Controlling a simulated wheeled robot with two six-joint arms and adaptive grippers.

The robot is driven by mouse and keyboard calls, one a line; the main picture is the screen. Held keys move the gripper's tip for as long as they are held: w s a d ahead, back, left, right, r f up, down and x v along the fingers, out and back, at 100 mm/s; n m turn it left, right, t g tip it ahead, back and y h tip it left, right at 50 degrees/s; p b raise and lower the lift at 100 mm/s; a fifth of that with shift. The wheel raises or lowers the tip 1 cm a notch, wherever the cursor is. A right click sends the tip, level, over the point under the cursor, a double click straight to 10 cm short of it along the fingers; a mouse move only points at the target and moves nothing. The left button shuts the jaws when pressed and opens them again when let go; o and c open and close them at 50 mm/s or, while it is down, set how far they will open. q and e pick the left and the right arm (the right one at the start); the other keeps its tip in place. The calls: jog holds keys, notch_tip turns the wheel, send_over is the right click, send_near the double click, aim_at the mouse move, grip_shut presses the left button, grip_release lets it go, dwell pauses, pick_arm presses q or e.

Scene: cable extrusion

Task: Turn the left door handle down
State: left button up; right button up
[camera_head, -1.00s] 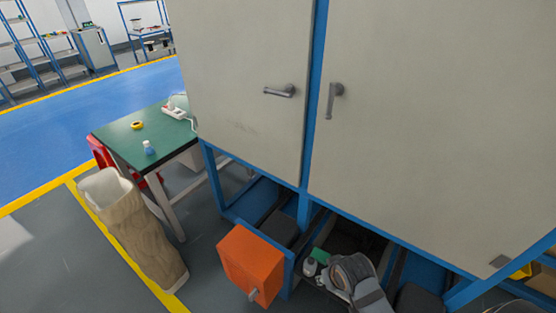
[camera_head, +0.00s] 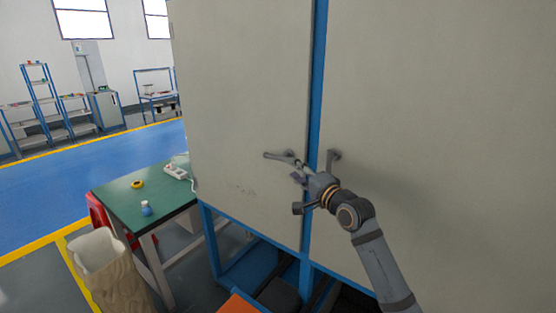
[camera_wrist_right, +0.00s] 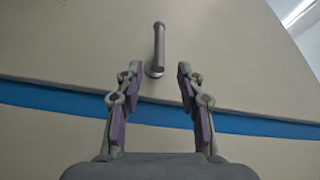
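The left door handle (camera_head: 277,155) is a grey lever on the left cabinet door (camera_head: 250,80). It lies about level, its free end pointing left. The right door handle (camera_head: 334,157) hangs down on the other door and is partly hidden behind my right gripper. My right gripper (camera_head: 299,170) is just below and right of the left handle's pivot end. In the right wrist view, the gripper (camera_wrist_right: 158,70) is open, and a handle (camera_wrist_right: 159,42) shows between and beyond its fingertips. Whether the fingers touch it I cannot tell. My left gripper is not in view.
A blue frame post (camera_head: 317,120) runs between the two doors. A green-topped table (camera_head: 150,195) stands left of the cabinet, with a power strip (camera_head: 175,171) on it. A beige bin (camera_head: 100,262) stands in front of the table. The space before the left door is clear.

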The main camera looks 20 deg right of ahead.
aim_at(281, 160)
jog(key=p+x, duration=0.2)
jog(key=x, duration=0.8)
jog(key=shift+w+a+f, duration=0.1)
jog(key=shift+w, duration=0.05)
grip_shut()
